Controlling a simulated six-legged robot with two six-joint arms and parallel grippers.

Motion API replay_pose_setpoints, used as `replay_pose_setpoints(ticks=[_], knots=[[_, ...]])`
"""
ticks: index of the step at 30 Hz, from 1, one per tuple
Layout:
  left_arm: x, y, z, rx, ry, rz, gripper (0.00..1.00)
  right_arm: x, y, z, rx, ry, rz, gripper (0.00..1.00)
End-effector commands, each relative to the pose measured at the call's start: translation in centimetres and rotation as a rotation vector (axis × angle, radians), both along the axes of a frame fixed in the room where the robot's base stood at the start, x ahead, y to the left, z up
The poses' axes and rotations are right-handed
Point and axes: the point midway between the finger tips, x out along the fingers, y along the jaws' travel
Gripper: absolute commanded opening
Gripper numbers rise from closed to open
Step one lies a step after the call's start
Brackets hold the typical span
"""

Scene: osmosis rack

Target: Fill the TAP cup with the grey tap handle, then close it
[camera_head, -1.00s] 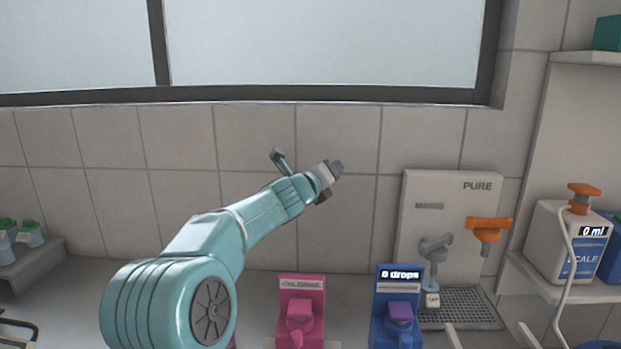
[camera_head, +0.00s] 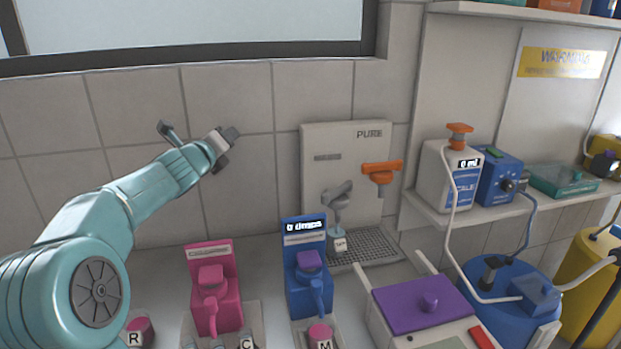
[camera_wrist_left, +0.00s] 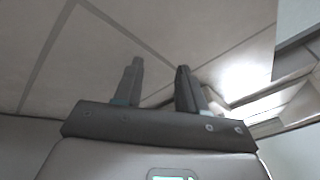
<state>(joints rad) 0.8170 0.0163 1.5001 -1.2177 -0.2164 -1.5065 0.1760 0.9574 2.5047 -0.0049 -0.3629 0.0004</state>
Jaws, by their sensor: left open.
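The grey tap handle (camera_head: 337,194) sticks out from the white PURE panel (camera_head: 318,174). A small cup with a white label (camera_head: 340,244) stands below it on the drip grate (camera_head: 370,247); I take it for the TAP cup, but its label is too small to read. An orange tap handle (camera_head: 382,172) is to the right on the same panel. My left gripper (camera_head: 228,150) is raised in front of the tiled wall, left of the panel and apart from the tap. It is open and empty, as the left wrist view (camera_wrist_left: 158,85) also shows. My right gripper is not in view.
A pink dispenser (camera_head: 211,290) and a blue dispenser (camera_head: 306,265) reading 0 drops stand in front of the panel. A purple-lidded box (camera_head: 400,306) is to their right. A white SCALE bottle (camera_head: 440,178) stands on the right shelf. The wall space around my left gripper is clear.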

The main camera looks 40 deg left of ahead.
Motion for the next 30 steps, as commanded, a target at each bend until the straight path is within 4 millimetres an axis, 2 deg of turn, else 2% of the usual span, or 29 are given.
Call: replay_pose_setpoints(ticks=[4, 6, 9, 12, 14, 16, 20, 30], knots=[[2.2, -6.6, -2.2, 0.240, 0.215, -0.295, 0.40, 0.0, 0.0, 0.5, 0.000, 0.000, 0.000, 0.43], [2.6, -10.1, -3.6, 0.338, 0.315, -0.440, 0.40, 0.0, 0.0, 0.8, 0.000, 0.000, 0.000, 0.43], [2.3, -14.3, -5.5, 0.444, 0.435, -0.613, 0.40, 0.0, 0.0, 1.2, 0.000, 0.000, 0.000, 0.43], [1.6, -17.1, -6.5, 0.517, 0.513, -0.721, 0.40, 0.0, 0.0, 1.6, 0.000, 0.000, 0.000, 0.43], [1.5, -18.4, -5.9, 0.547, 0.522, -0.748, 0.40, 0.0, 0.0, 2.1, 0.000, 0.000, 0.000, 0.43], [1.9, -18.8, -5.3, 0.556, 0.509, -0.749, 0.40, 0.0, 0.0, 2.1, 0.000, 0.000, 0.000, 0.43], [3.6, -18.9, -6.1, 0.556, 0.507, -0.752, 0.40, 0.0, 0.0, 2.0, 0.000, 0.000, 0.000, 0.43], [11.0, -18.8, -9.2, 0.554, 0.507, -0.750, 0.40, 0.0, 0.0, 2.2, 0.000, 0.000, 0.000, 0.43]])
